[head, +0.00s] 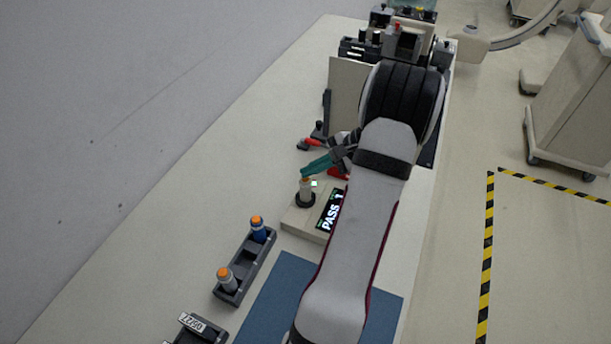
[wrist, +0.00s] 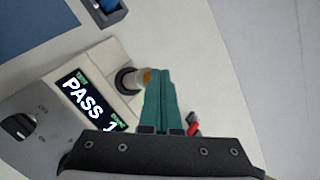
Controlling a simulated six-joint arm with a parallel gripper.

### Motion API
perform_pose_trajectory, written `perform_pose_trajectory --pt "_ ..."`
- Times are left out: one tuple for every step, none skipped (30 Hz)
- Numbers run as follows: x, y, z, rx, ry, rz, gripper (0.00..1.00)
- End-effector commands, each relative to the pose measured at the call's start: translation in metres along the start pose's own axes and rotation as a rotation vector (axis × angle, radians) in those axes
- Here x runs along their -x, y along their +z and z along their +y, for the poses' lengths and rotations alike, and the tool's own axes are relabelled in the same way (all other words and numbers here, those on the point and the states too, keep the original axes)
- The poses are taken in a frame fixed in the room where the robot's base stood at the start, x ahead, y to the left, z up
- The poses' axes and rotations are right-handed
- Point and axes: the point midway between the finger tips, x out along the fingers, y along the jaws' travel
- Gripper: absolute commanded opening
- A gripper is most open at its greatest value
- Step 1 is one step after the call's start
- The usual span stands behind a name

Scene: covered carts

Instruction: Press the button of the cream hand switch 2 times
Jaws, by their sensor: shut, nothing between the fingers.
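The cream hand switch (head: 306,190) stands upright in a dark round holder on a cream base box. Its orange button is at the top, partly hidden by my fingertips. In the wrist view the switch (wrist: 135,82) shows just left of the fingertips, with the orange edge beside them. My gripper (head: 306,171) has teal fingers, shut and empty, with the tips at the top of the switch. It also shows in the wrist view (wrist: 159,73). I cannot tell whether the tips touch the button. The display (head: 330,210) on the base reads "PASS 1".
A dark rack (head: 247,265) holds a blue hand switch (head: 258,231) and a grey one (head: 227,279), both orange-topped. A blue mat (head: 279,298) lies nearby. A red-handled item (head: 312,142) lies behind the switch. The counter's left side is clear.

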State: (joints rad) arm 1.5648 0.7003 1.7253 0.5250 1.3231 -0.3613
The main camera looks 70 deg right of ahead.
Motion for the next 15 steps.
perform_pose_trajectory --pt "-0.0005 -0.0003 0.0005 0.0 0.001 0.0 0.0" --pt "-0.0004 -0.0003 0.0005 0.0 0.001 0.0 0.0" --pt "-0.0004 -0.0003 0.0005 0.0 0.001 0.0 0.0" --pt "-0.0004 -0.0003 0.0005 0.0 0.001 0.0 0.0" --pt "-0.0004 -0.0003 0.0005 0.0 0.001 0.0 0.0" --pt "-0.0004 -0.0002 0.0005 0.0 0.001 0.0 0.0" --pt "-0.0004 -0.0002 0.0005 0.0 0.001 0.0 0.0" --pt "-0.0004 -0.0002 0.0005 0.0 0.001 0.0 0.0" --pt "-0.0002 -0.0001 0.0003 0.0 0.001 0.0 0.0" --pt "0.0001 0.0001 0.0001 0.0 0.001 0.0 0.0" --pt "0.0006 0.0005 -0.0003 0.0 0.0 0.0 0.0" --pt "0.0016 0.0012 -0.0011 0.0 0.0 0.0 0.0" --pt "0.0025 0.0019 -0.0018 0.0 0.0 0.0 0.0" --pt "0.0036 0.0027 -0.0026 0.0 0.0 0.0 0.0" --pt "0.0053 0.0038 -0.0038 0.001 0.0 0.0 0.0"
